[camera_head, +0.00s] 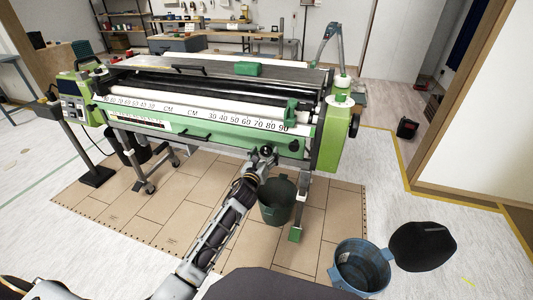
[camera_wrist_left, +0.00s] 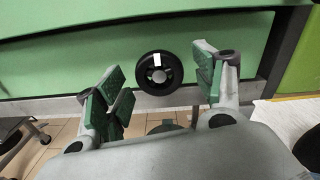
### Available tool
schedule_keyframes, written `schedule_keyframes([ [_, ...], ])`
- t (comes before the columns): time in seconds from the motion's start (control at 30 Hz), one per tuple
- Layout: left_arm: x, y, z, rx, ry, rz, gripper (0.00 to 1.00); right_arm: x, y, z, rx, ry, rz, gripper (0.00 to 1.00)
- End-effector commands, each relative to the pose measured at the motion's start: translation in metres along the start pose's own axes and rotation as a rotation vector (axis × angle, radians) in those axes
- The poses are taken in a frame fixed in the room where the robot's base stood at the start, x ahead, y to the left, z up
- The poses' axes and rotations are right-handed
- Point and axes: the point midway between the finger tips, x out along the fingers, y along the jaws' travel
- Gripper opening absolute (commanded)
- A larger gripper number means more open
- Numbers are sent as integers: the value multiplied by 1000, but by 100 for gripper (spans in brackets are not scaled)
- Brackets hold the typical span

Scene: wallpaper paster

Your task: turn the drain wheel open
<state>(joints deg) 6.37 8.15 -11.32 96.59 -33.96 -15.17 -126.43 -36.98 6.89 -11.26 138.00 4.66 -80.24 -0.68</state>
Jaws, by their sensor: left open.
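The drain wheel (camera_wrist_left: 144,82) is a small black ring with a grey hub and a white mark at its top. In the left wrist view it sits on the green front panel of the pasting machine (camera_wrist_left: 90,55). My left gripper (camera_wrist_left: 163,88) is open, with one green-padded finger on each side of the wheel and clear gaps to it. Nothing is between the pads but the wheel ahead. In the head view the left gripper (camera_head: 262,153) is at the machine's lower front edge and hides the wheel. My right gripper is not in view.
A dark green bucket (camera_head: 278,200) stands under the machine, just right of my left arm. A blue bucket (camera_head: 361,266) with a black lid (camera_head: 422,246) beside it is at lower right. The machine's leg (camera_head: 301,205) stands near the green bucket.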

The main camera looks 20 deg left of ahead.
Motion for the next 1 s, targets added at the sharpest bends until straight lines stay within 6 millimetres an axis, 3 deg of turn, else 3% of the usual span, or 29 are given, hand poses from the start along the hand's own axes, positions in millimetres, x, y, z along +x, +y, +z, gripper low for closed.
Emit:
schedule_keyframes([
  [0.3, 19, 0, 0, 0, 0, 1, 69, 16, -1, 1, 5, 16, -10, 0],
  [0.73, 21, 0, 0, -1, 0, 0, 69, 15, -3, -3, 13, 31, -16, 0],
  [1.0, 21, 0, 0, -1, 0, 0, 34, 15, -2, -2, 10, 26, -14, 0],
])
